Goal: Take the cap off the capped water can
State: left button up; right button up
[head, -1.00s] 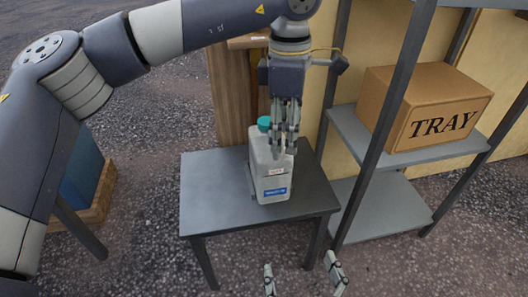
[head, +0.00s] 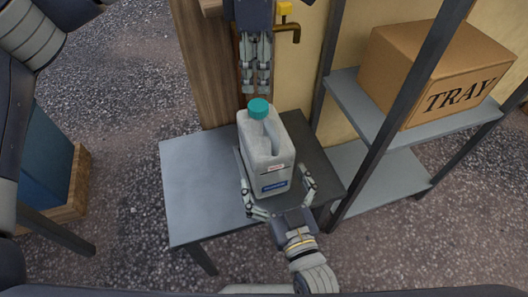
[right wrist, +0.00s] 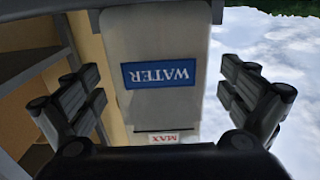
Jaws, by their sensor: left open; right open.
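The water can (head: 266,150) is a pale grey canister standing upright on a small grey table, with a blue label at its lower front. The label reads WATER in the right wrist view (right wrist: 160,50). Its teal cap (head: 258,108) sits on top. My left gripper (head: 255,90) is above and just behind the cap, pointing down, open and apart from it. My right gripper (head: 279,198) is open, with its fingers on either side of the can's lower body. In the right wrist view a gap shows between each finger and the can.
The grey table (head: 200,190) has free room left of the can. A shelf unit (head: 398,170) stands at the right with a cardboard box marked TRAY (head: 430,75). A brass tap (head: 290,30) is on the wall behind. A blue box (head: 45,160) is at the left.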

jog(key=shift+x, duration=2.3)
